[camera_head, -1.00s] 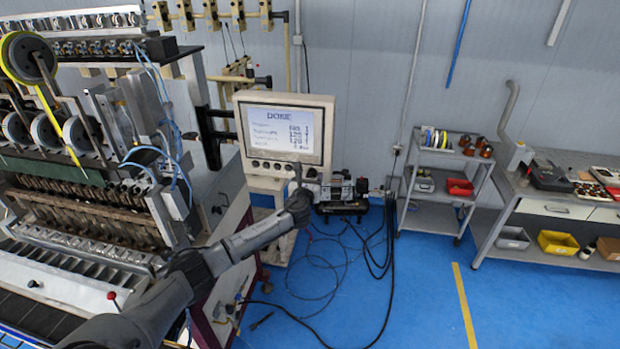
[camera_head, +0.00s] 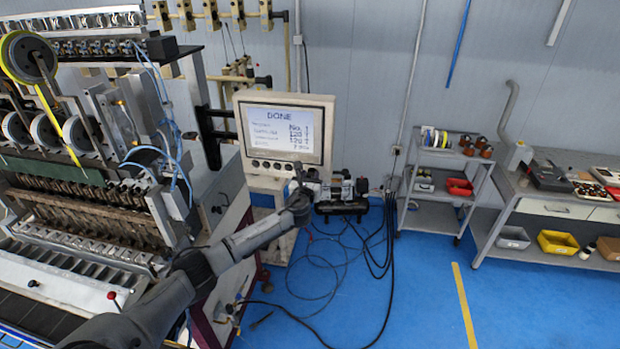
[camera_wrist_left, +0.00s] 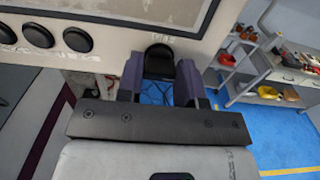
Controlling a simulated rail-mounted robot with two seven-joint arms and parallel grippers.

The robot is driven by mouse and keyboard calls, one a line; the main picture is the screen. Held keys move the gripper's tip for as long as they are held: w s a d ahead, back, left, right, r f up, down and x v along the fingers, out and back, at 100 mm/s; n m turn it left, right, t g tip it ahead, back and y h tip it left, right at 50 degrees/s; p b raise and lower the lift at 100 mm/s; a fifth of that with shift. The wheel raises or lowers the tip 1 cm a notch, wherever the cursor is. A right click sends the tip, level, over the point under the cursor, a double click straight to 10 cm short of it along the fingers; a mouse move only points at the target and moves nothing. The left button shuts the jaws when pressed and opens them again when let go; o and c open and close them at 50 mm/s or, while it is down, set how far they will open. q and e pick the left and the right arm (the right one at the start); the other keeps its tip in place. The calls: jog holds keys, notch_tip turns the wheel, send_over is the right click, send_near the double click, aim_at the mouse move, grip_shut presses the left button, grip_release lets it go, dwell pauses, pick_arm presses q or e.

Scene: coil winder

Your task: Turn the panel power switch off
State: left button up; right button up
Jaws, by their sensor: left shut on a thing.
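The control panel (camera_head: 285,133) is a light box with a lit screen reading DONE and a row of dark round knobs along its lower edge. The power switch, a black rotary knob (camera_wrist_left: 160,62) under a small label, is at the panel's lower right corner in the left wrist view. My left gripper (camera_wrist_left: 160,80) has its two purple-grey fingers on either side of this knob and is shut on it. In the head view my left gripper (camera_head: 299,176) is at the same corner, and the knob is hard to make out there. My right gripper is not in view.
The winding machine (camera_head: 85,190) fills the left side. A grey trolley (camera_head: 437,186) and a workbench (camera_head: 528,191) with bins stand at the right. Black cables (camera_head: 384,265) lie on the blue floor below the panel. The floor at front right is clear.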

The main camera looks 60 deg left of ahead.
pick_arm(q)
jog(key=n+b, duration=0.1)
jog(key=n, duration=0.2)
jog(key=shift+f, duration=0.1)
jog(key=n+b, duration=0.1)
jog(key=n, duration=0.4)
jog(key=shift+s+a+n+b, duration=0.1)
jog(key=shift+n+b, duration=0.2)
jog(key=n+b, duration=0.3)
jog(key=n, duration=0.6)
jog(key=shift+f, duration=0.15)
jog(key=shift+n, duration=0.3)
